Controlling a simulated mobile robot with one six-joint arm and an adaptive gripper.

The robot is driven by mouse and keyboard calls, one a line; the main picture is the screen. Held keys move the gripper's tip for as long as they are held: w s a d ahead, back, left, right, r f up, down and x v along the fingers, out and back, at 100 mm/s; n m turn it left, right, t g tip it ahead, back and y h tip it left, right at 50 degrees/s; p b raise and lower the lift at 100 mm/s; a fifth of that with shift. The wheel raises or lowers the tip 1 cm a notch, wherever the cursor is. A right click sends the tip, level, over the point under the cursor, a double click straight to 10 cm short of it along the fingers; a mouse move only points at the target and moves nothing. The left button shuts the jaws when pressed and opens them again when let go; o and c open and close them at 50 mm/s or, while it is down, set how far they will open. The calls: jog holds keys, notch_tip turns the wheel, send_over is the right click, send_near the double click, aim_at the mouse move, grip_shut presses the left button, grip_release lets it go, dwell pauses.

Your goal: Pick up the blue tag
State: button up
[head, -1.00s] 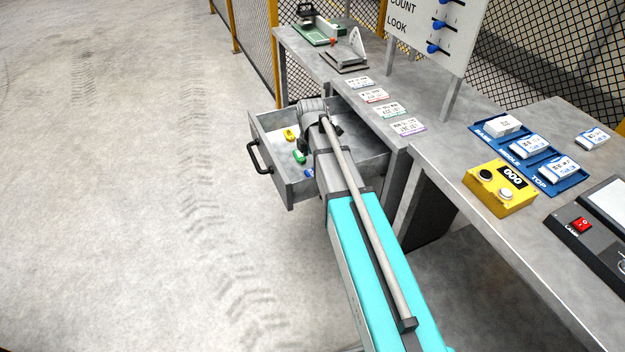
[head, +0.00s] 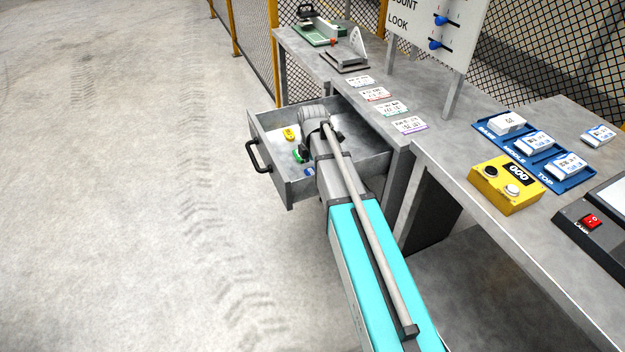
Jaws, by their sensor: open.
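The blue tag (head: 309,172) lies in the open drawer (head: 291,188), near its front right corner. Only part of it shows, because my arm covers the rest. A yellow tag (head: 289,134) and a green tag (head: 300,155) lie farther back in the same drawer. My arm reaches over the drawer, and its wrist is above the drawer's inside. My gripper's fingers are hidden behind the arm, so I cannot see how close they are to the blue tag.
The workbench (head: 345,88) with several printed cards stands to the right. A yellow button box (head: 505,187) and a blue card tray (head: 553,184) are farther right. Open floor lies left.

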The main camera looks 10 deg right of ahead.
aim_at(313, 173)
jog(key=shift+f+b, duration=0.7)
jog(key=shift+f, duration=0.35)
jog(key=c, duration=0.6)
jog(key=shift+r, duration=0.15)
notch_tip(313, 173, up, 10)
jog(key=p, duration=1)
dwell(0.3)
